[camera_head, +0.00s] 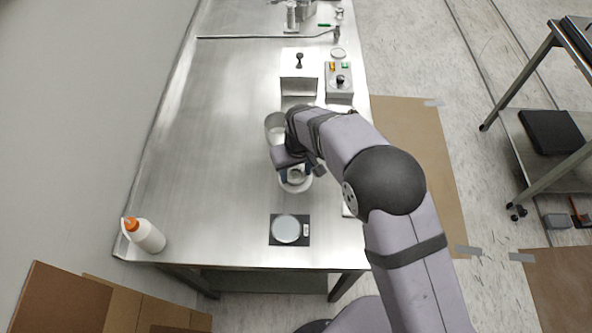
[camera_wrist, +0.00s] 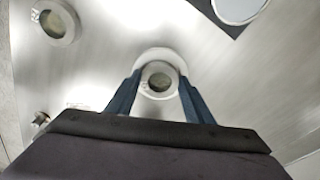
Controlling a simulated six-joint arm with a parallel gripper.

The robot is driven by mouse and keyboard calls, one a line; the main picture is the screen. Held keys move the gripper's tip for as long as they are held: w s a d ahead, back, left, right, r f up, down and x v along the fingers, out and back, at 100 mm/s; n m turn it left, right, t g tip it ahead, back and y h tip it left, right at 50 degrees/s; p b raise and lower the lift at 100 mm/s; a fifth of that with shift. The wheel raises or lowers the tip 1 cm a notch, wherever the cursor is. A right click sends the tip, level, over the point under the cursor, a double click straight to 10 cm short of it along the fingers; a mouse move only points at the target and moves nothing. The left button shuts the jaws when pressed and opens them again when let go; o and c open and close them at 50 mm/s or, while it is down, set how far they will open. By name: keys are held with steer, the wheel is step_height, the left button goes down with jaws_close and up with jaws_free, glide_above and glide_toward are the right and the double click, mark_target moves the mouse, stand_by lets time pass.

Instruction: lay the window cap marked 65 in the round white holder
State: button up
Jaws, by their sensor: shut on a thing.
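My gripper (camera_head: 297,174) is shut on a round window cap (camera_wrist: 158,94), a pale ring with a dull glass middle. In the wrist view the blue fingers of my gripper (camera_wrist: 160,78) stand on either side of it. The round white holder (camera_head: 303,187) is directly below or around the cap; its rim (camera_wrist: 160,54) shows behind the cap in the wrist view. I cannot tell whether the cap touches the holder. Any mark on the held cap is too small to read. A second window cap (camera_wrist: 55,22) with a small label, unreadable here, lies on the bench at the upper left.
A scale with a round pan (camera_head: 286,228) sits near the bench's front edge. A metal cup (camera_head: 274,126) stands close behind my gripper. A white box (camera_head: 300,66) and a control box (camera_head: 339,82) stand farther back.

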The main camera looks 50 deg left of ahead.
mark_target(298, 180)
steer(key=o, duration=1.2)
steer(key=shift+c, duration=0.2)
steer(key=shift+r+p, duration=0.5)
steer(key=shift+r, duration=0.1)
step_height(298, 180, up, 12)
steer(key=d+b, duration=0.1)
steer(key=b, duration=0.2)
steer(key=shift+s+d+b, duration=0.15)
steer(key=shift+s+b, duration=0.15)
